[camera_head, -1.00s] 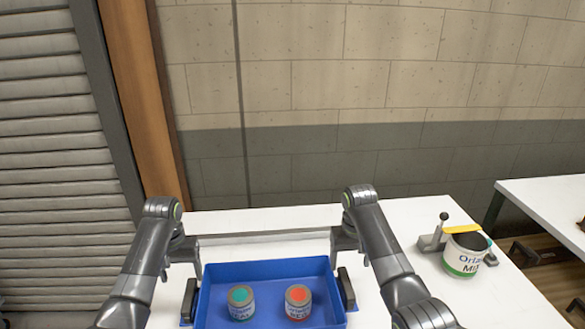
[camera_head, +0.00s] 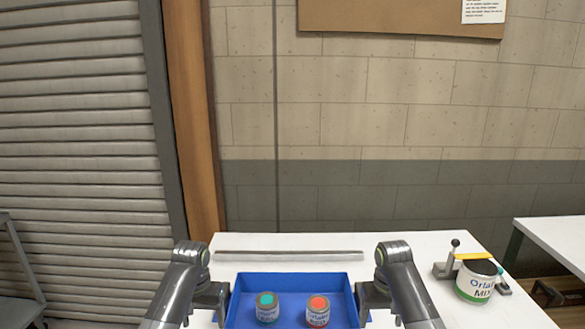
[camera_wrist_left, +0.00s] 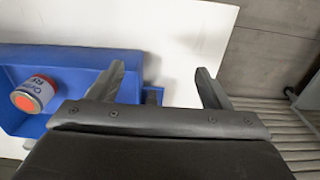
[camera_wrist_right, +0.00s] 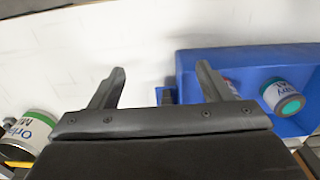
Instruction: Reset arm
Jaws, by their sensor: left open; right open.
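A blue tray (camera_head: 290,280) sits on the white table. In it stand a can with a teal top (camera_head: 267,307) and a can with a red-orange top (camera_head: 317,309). My left gripper (camera_head: 223,300) is at the tray's left side and my right gripper (camera_head: 363,300) at its right side. In the left wrist view my left gripper (camera_wrist_left: 160,72) is open with nothing between its fingers. In the right wrist view my right gripper (camera_wrist_right: 161,70) is also open and empty. The tray's front is cut off by the head view's bottom edge.
A long grey strip (camera_head: 290,254) lies across the table behind the tray. Another white table (camera_head: 555,240) is at the right.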

